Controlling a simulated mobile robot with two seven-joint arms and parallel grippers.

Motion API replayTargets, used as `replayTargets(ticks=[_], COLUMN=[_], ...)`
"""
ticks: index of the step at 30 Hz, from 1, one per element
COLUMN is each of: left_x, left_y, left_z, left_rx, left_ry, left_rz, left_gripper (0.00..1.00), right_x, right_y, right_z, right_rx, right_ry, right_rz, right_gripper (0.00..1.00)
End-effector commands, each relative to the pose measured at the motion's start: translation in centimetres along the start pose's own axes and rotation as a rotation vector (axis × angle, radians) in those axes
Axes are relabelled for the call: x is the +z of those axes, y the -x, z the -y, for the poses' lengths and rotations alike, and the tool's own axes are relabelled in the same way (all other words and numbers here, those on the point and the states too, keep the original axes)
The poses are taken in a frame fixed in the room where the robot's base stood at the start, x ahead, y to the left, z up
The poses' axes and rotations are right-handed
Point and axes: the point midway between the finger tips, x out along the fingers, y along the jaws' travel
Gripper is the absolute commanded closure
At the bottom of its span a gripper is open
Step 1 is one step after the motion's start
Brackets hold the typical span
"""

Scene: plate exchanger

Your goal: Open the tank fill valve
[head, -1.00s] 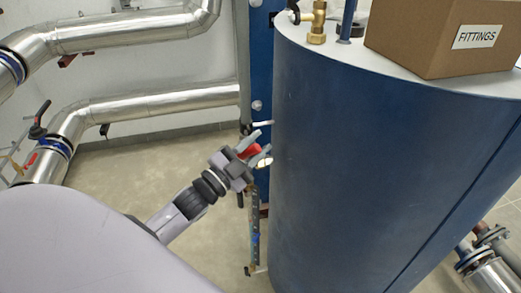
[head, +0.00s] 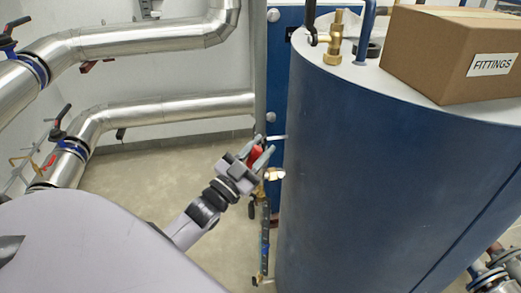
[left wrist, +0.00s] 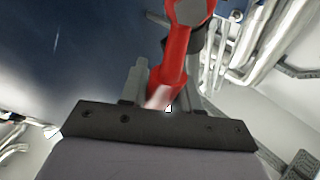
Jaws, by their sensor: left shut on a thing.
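A red valve lever (head: 255,155) is beside the lower left side of the blue tank (head: 390,170), close to brass fittings (head: 274,174). I take it for the tank fill valve's handle. My left gripper (head: 259,152) is shut on the red lever, with grey fingers on either side of it. In the left wrist view the red lever (left wrist: 176,60) rises from between the fingers to a round grey end at the top. The valve body is mostly hidden behind the gripper. My right gripper is not in view.
A cardboard box (head: 440,55) labelled FITTINGS and a brass valve (head: 336,40) are on the tank top. A blue panel (head: 282,70) stands close behind. Silver pipes (head: 150,40) run along the left wall. The floor (head: 155,165) left of the tank is clear.

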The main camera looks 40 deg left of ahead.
Motion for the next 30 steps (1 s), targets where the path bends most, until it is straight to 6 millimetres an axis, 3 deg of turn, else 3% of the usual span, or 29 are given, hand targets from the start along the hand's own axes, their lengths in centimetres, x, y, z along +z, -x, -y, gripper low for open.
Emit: replayTargets(ticks=[6, 7, 8, 20, 30], left_x=[0.0, 0.0, 0.0, 0.1, 0.2], left_y=[0.0, 0.0, 0.0, 0.5, 5.0], left_z=[0.1, 0.1, 0.1, 0.0, 0.0], left_rx=[-0.001, -0.001, -0.001, 0.001, 0.001], left_ry=[-0.006, -0.006, -0.006, -0.005, -0.005], left_rz=[0.0, 0.0, 0.0, 0.001, 0.003], left_gripper=[1.0, 0.59, 0.49, 0.48, 0.48], right_x=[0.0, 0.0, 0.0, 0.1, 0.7], right_y=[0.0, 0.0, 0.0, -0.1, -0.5], right_z=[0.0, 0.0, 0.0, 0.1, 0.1], right_rx=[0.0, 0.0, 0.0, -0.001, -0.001], right_ry=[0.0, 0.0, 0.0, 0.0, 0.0], right_rz=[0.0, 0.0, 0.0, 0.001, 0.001], right_gripper=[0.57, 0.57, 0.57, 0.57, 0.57])
